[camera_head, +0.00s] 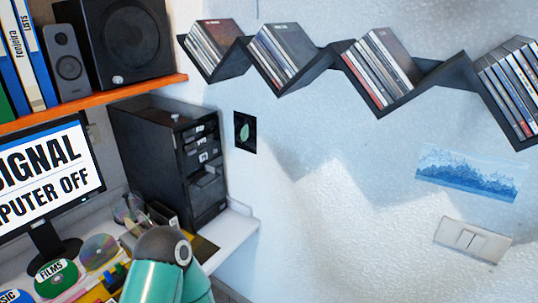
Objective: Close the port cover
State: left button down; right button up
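The black computer tower (172,160) stands on the white desk at the left, against the wall. Its front shows several drive bays and small panels. I cannot make out a port cover on it, nor tell whether one is open or shut. A teal link of my own arm rises at the bottom, in front of the desk, and hides part of the desk top. Neither of my grippers shows in the head view.
A monitor (45,185) and several discs (97,250) are on the desk (236,232). An orange shelf (140,89) with speakers and binders hangs above. A zigzag disc shelf (455,75) runs along the wall, above a double switch (471,240).

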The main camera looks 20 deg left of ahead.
aim_at(210, 166)
jog(key=i, duration=0.9)
jog(key=u, duration=0.35)
